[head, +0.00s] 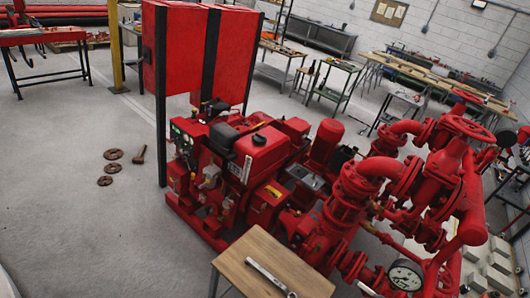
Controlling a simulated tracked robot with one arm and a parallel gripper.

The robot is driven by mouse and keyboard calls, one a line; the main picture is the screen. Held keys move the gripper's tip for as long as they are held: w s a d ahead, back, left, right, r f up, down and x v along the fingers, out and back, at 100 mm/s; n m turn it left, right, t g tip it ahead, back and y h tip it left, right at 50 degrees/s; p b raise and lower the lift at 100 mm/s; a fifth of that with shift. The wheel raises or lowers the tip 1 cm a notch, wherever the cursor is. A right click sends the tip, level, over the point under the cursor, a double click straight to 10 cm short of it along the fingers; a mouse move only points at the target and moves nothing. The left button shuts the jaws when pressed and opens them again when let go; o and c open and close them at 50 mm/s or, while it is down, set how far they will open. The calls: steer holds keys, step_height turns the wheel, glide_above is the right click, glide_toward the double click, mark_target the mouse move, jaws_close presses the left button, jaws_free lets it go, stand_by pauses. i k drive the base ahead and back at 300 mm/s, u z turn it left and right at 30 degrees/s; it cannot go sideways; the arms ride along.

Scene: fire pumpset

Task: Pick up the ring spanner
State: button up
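A silver-grey spanner (268,275) lies on a small wooden-topped table (236,273) at the bottom middle of the head view. It lies slanted across the top, from upper left to lower right. Its lower end is close to the bottom edge of the picture, and the shape of its ends is too small to tell. Nothing is seen touching it from above. My gripper is not in view.
A large red pumpset (250,160) with pipes and a pressure gauge (405,276) stands right behind and beside the table. Rusty discs (113,154) and a hammer-like tool (138,155) lie on the floor at left. The grey floor (70,220) at left is mostly free.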

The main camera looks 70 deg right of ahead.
mark_target(250, 260)
steer(key=z, duration=0.1)
steer(key=k, duration=1)
steer(key=z, duration=2.9)
